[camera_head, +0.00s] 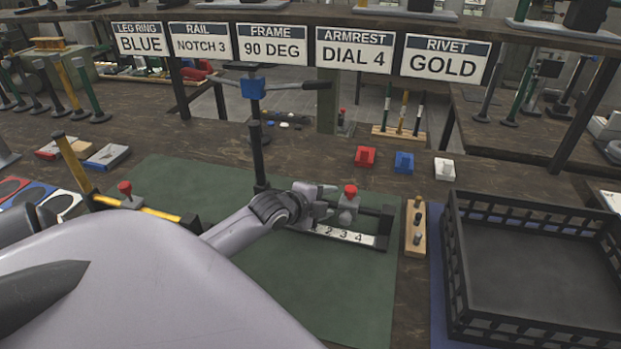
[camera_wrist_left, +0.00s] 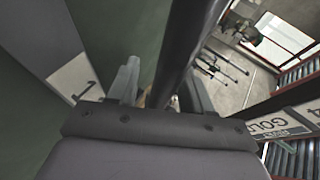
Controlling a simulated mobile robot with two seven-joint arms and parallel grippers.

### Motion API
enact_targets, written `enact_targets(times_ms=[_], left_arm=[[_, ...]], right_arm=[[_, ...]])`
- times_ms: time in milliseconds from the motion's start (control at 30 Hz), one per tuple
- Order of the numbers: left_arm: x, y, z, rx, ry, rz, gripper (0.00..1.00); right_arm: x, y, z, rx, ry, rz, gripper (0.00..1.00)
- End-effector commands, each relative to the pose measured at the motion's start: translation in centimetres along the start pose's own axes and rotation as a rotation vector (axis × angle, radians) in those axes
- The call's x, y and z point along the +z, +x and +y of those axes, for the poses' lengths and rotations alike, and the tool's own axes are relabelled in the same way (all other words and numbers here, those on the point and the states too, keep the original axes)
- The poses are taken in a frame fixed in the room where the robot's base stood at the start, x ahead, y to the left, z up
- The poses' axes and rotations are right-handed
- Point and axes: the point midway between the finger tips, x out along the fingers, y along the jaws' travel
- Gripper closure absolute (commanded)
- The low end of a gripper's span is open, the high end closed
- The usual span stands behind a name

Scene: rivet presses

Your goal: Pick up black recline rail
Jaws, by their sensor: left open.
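The black recline rail (camera_head: 372,211) appears to be the dark bar along the numbered fixture (camera_head: 350,237) on the green mat, beside a grey clamp with a red knob (camera_head: 350,190). My left gripper (camera_head: 327,201) is at the left part of this fixture, fingers pointing right and open. In the left wrist view, a black bar (camera_wrist_left: 190,45) passes between the open fingers (camera_wrist_left: 160,90); contact cannot be told. The gripper hides part of the rail. My right gripper is not in view.
A wooden block with pegs (camera_head: 415,240) and a black crate (camera_head: 535,325) lie to the right. A yellow bar (camera_head: 160,212) is at the left. The front of the green mat (camera_head: 350,290) is clear.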

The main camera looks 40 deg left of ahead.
Motion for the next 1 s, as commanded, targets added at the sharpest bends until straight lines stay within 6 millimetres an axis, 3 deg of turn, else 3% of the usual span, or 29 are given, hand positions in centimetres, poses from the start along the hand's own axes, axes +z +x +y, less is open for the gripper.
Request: enact_targets(times_ms=[33,67,200,667,867,1000], left_arm=[[0.0,0.0,0.0,0.0,0.0,0.0,0.5],[0.0,0.0,0.0,0.0,0.0,0.0,0.56],[0.0,0.0,0.0,0.0,0.0,0.0,1.0],[-0.1,-0.4,-0.9,-0.006,0.002,0.001,1.0],[-0.7,-1.6,-3.2,-0.01,0.005,0.002,1.0],[-1.3,-3.2,-6.3,-0.012,0.006,0.002,1.0]], right_arm=[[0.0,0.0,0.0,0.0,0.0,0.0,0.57],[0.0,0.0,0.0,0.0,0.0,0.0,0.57],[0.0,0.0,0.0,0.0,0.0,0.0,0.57],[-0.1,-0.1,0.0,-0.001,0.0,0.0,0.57],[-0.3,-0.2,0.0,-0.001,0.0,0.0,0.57],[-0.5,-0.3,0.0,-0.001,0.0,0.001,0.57]])
